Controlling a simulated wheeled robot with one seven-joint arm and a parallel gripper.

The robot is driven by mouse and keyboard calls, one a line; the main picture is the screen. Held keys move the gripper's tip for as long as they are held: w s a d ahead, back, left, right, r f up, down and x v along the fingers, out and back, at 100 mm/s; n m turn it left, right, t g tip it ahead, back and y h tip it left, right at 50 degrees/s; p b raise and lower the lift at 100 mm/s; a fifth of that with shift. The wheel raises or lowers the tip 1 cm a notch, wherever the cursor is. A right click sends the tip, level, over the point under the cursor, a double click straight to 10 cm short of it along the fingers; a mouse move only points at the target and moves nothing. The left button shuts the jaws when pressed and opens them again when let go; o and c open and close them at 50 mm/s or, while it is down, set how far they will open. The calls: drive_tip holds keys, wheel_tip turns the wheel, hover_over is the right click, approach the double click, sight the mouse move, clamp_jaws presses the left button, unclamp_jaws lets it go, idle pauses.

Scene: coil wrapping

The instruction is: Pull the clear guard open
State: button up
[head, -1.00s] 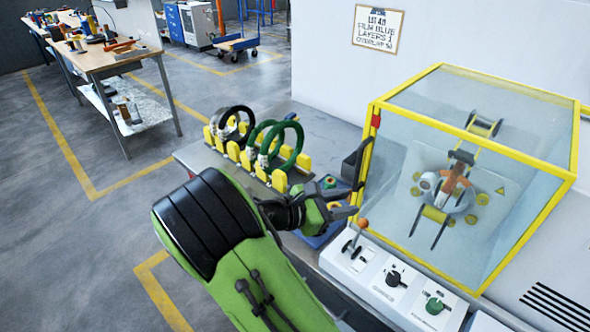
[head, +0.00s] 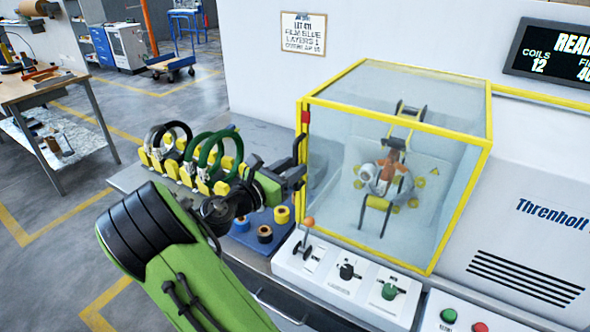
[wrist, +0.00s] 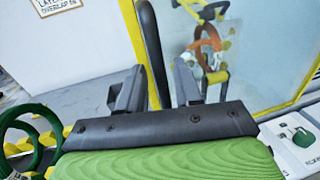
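The clear guard (head: 335,190) is a box of transparent panels with yellow edges, standing closed over the coil-wrapping head. It also shows in the wrist view (wrist: 260,75). A black bar handle (head: 300,149) runs along its left front edge, below a red block. My gripper (head: 292,179) is at the lower part of this handle. In the wrist view, my gripper (wrist: 158,88) has its fingers spread, with the handle (wrist: 153,45) between them in the picture. A gap shows between the handle and the right finger. I cannot tell whether the left finger touches the handle.
A rack (head: 190,172) of dark and green coils stands left of the guard. Spools (head: 265,233) stand on a blue mat below my gripper. A control panel (head: 345,280) with an orange-knobbed lever (head: 308,222) lies in front. A sign (head: 303,33) hangs behind.

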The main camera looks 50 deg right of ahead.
drive_tip(key=shift+s+d, duration=0.1)
drive_tip(key=shift+d, duration=0.85)
clamp_jaws()
